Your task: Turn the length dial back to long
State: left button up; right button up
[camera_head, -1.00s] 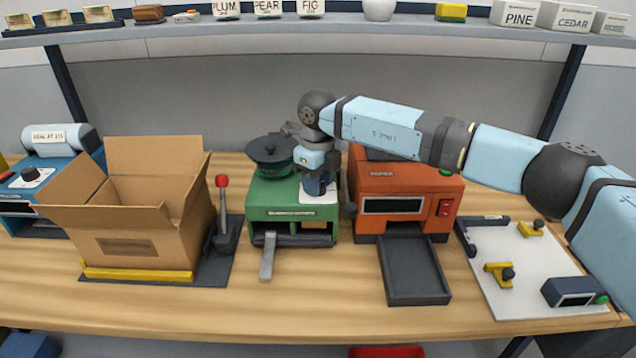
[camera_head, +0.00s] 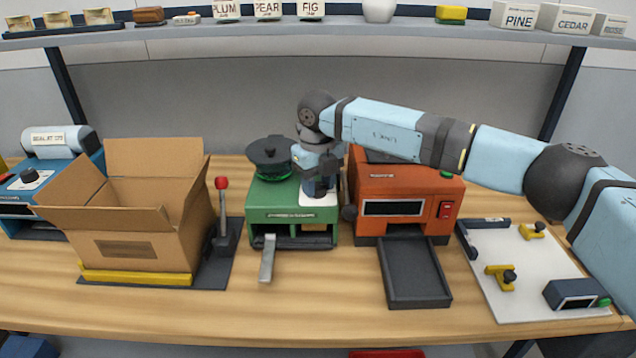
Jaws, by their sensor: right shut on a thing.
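The green machine (camera_head: 262,198) stands mid-bench, with a round black lidded part on its top left and a pale plate (camera_head: 309,199) on its top right. My right gripper (camera_head: 318,190) reaches down from above onto this plate. It is shut on what seems to be the length dial, which the gripper and wrist hide. The dial's marks and pointer cannot be read. My left gripper is out of view.
An orange machine (camera_head: 405,185) with a dark tray (camera_head: 415,275) stands close on the right. On the left are an open cardboard box (camera_head: 130,225) and a red-knobbed lever (camera_head: 222,205). A white fixture board (camera_head: 530,260) lies far right. A shelf runs above the back.

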aim_at(318, 185)
jog(key=o, duration=0.9)
jog(key=shift+r, duration=0.1)
notch_tip(318, 185, up, 14)
